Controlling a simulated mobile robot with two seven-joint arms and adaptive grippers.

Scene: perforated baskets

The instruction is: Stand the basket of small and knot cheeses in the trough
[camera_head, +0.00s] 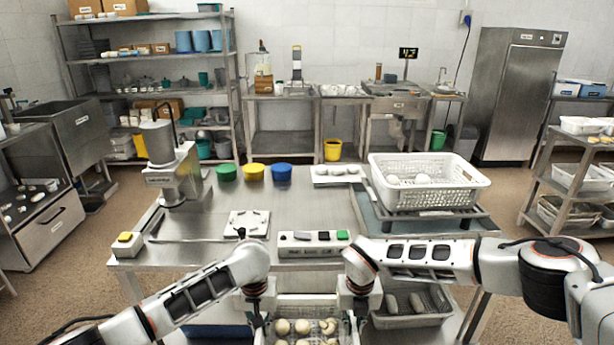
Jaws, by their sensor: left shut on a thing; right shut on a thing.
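A light perforated basket (306,309) holds several pale cheeses, round ones on the left and knotted-looking ones on the right. It is at the bottom of the head view, in front of the table, and its near part is cut off by the frame. My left gripper (257,308) is shut on its left side and my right gripper (360,308) on its right side. A shallow blue-grey trough (373,222) lies on the right of the table. A rack in it bears a larger white perforated basket (430,199) with a few white cheeses.
A control panel (313,245) stands at the table's front edge. A white plate (247,224), green, yellow and blue lidded tubs (254,173), a white tray (338,176) and a steel machine (173,165) are on the table. A grey crate (410,318) sits low at right. The table's middle is clear.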

